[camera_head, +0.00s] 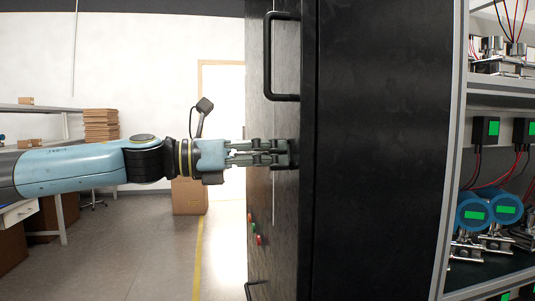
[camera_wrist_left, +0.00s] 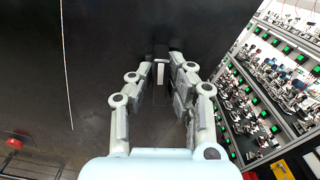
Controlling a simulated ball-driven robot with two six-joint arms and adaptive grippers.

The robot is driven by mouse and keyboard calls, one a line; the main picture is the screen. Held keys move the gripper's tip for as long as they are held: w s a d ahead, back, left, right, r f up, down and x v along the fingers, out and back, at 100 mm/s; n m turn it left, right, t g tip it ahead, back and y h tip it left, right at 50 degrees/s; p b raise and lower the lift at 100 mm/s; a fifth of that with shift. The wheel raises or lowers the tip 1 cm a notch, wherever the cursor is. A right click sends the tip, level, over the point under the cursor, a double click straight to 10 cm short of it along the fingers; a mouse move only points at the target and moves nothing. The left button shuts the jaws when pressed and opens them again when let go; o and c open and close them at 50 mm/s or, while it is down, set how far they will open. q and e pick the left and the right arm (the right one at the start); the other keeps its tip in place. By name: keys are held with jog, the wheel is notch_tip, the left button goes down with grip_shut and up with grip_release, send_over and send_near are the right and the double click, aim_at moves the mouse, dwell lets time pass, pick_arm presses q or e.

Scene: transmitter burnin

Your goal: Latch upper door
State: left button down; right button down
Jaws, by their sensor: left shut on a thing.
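The black upper door (camera_head: 262,120) carries a black bar handle (camera_head: 282,55) near its right edge. It appears flush with the cabinet, but I cannot tell if it is fully closed. My left gripper (camera_head: 284,153) reaches in from the left, level, with its fingertips at a small dark latch below the handle. In the left wrist view the gripper's fingers (camera_wrist_left: 160,75) close around a small latch piece with a pale metal face (camera_wrist_left: 157,74) against the black panel. The fingers partly hide the latch, so its exact position is unclear. My right gripper is out of view.
Red and green buttons (camera_head: 256,239) sit below the latch, with another handle (camera_head: 254,287) lower down. A metal rack (camera_head: 455,150) with blue transmitters (camera_head: 472,212) stands to the right. Stacked cardboard (camera_head: 101,126) and a box (camera_head: 188,197) are behind my left arm.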

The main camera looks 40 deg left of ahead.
pick_arm(q)
jog(key=shift+r+m+p, duration=0.15)
jog(key=shift+m+p, duration=0.2)
jog(key=shift+m, duration=1.75)
jog(key=c, duration=0.7)
grip_release()
jog(key=shift+f, duration=0.2)
